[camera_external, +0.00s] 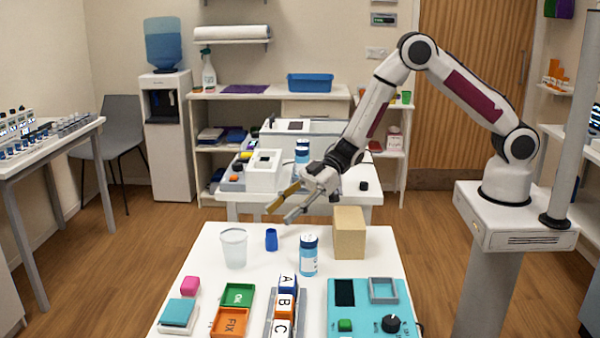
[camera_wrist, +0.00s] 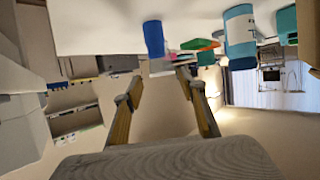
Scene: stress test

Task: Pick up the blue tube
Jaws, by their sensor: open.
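The blue tube (camera_external: 271,240) is a small dark blue cylinder standing upright on the white table (camera_external: 240,290), between the translucent cup and the blue-and-white bottle. It also shows at the top middle of the wrist view (camera_wrist: 154,38). My gripper (camera_external: 279,213) is open, with its two fingers apart and nothing between them. In the external view it hangs above the back edge of the table, higher than the tube and apart from it. In the wrist view the fingers (camera_wrist: 158,80) point towards the tube's side of the table.
Close by stand a translucent cup (camera_external: 233,248), a blue-and-white bottle (camera_external: 309,255) and a wooden block (camera_external: 349,232). Nearer the front are a pink cube (camera_external: 190,284), green and orange trays (camera_external: 230,322), lettered blocks (camera_external: 284,306) and a teal device (camera_external: 365,318).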

